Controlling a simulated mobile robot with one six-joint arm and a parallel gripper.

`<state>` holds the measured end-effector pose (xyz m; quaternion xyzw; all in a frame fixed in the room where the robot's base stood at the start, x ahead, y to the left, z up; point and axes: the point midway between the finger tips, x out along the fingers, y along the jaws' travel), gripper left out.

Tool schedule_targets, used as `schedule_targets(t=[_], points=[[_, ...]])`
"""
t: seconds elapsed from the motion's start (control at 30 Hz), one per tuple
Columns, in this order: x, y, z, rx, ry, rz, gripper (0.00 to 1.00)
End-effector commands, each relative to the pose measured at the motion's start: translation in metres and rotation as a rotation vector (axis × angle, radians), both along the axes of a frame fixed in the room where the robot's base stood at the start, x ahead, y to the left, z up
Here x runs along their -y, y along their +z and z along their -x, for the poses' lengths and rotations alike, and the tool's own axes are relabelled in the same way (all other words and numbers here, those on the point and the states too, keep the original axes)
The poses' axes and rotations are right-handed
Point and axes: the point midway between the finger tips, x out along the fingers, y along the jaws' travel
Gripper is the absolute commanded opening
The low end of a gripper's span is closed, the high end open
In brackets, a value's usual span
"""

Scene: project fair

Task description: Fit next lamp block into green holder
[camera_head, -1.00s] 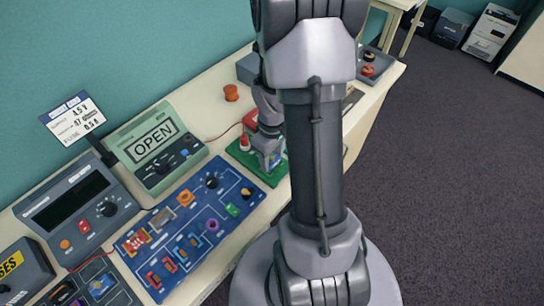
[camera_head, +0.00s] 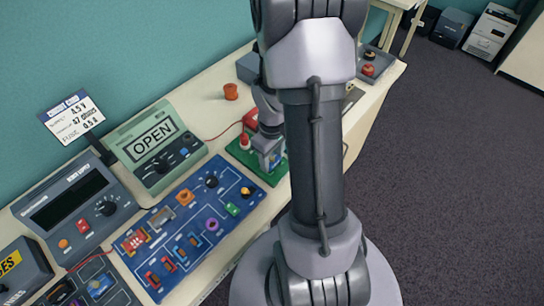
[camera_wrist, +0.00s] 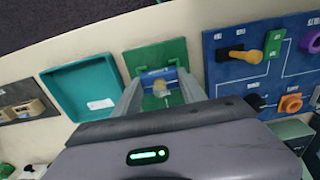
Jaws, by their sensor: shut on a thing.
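The green holder (camera_wrist: 158,53) lies flat on the table; in the head view its board (camera_head: 244,164) shows partly behind my arm. My gripper (camera_wrist: 163,88) is over it, shut on a lamp block (camera_wrist: 157,75) with a blue body, a pale label and a clear bulb. In the head view my gripper (camera_head: 268,152) is low at the holder, and a little blue shows beneath it. I cannot tell whether the block touches the holder or sits in it. A red-topped white piece (camera_head: 245,142) stands at the holder's left part.
A blue circuit panel (camera_head: 190,229) with several coloured parts lies close to the holder; it also shows in the wrist view (camera_wrist: 222,70). A teal tray (camera_wrist: 83,88) is on the other side. An orange spool (camera_head: 231,92) and a green OPEN meter (camera_head: 153,150) stand towards the wall.

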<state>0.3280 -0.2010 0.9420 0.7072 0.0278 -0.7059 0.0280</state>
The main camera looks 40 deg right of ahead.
Motion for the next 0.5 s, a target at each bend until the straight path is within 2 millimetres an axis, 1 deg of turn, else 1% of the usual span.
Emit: schedule_targets(t=[0.17,0.2,0.27,0.3,0.33,0.5], points=[[0.0000,-0.0027,0.0000,0.000,0.000,0.000,0.08],[0.0000,-0.0025,0.0000,0.000,0.000,0.000,0.52],[0.0000,-0.0022,0.0000,0.000,0.000,0.000,0.64],[0.0000,-0.0022,0.0000,0.000,0.000,0.000,0.72],[0.0000,-0.0022,0.0000,0.000,0.000,0.000,0.74],[0.0000,-0.0022,0.0000,0.000,0.000,0.000,0.74]])
